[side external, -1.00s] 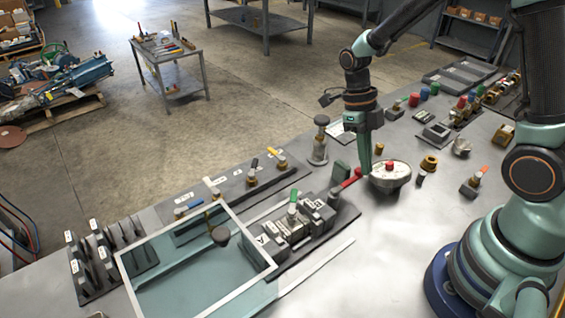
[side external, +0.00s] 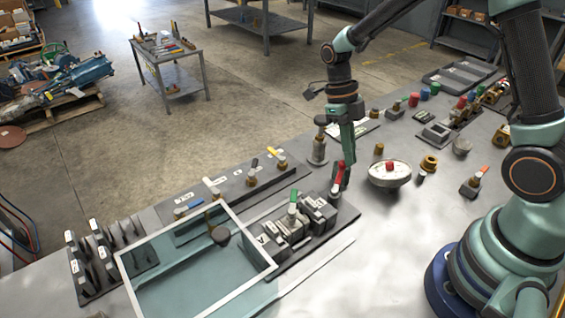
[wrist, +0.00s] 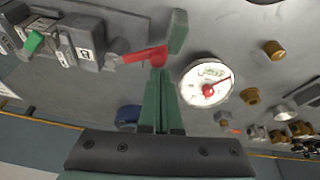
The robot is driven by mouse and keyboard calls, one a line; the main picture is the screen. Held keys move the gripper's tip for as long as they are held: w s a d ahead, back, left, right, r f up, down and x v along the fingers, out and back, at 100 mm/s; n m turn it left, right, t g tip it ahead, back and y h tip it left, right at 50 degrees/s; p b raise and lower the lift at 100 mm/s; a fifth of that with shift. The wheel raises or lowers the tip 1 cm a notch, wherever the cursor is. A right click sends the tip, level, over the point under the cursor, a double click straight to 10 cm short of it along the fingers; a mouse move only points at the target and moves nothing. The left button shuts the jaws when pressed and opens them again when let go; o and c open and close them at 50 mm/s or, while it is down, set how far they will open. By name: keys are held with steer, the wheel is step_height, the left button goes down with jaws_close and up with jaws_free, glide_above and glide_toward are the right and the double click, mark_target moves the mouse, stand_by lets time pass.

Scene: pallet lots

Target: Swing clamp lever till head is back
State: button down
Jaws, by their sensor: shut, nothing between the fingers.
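The red clamp lever (side external: 339,176) stands at the right end of a dark plate with grey clamp blocks (side external: 318,212). In the wrist view the red lever (wrist: 143,56) runs from a grey block to a rounded red end. My gripper (side external: 345,180) is shut and empty, pointing down right beside the lever. In the wrist view its fingertips (wrist: 160,72) are at the lever's red end; I cannot tell whether they touch. The position of the clamp head is not clear.
A round dial with a red knob (side external: 389,172) stands close to the right of my gripper. A green-handled part (side external: 292,208) is left of the lever. A grey post (side external: 319,148) stands behind.

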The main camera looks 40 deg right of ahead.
steer(key=shift+w+a, duration=0.4)
steer(key=shift+w, duration=0.2)
steer(key=shift+w+a, duration=0.35)
steer(key=shift+w, duration=0.2)
steer(key=shift+w+a+n, duration=0.4)
steer(key=shift+w+a, duration=0.05)
steer(key=shift+a, duration=0.15)
steer(key=shift+w+a+n, duration=0.4)
steer(key=shift+a, duration=0.2)
steer(key=shift+w+a, duration=0.1)
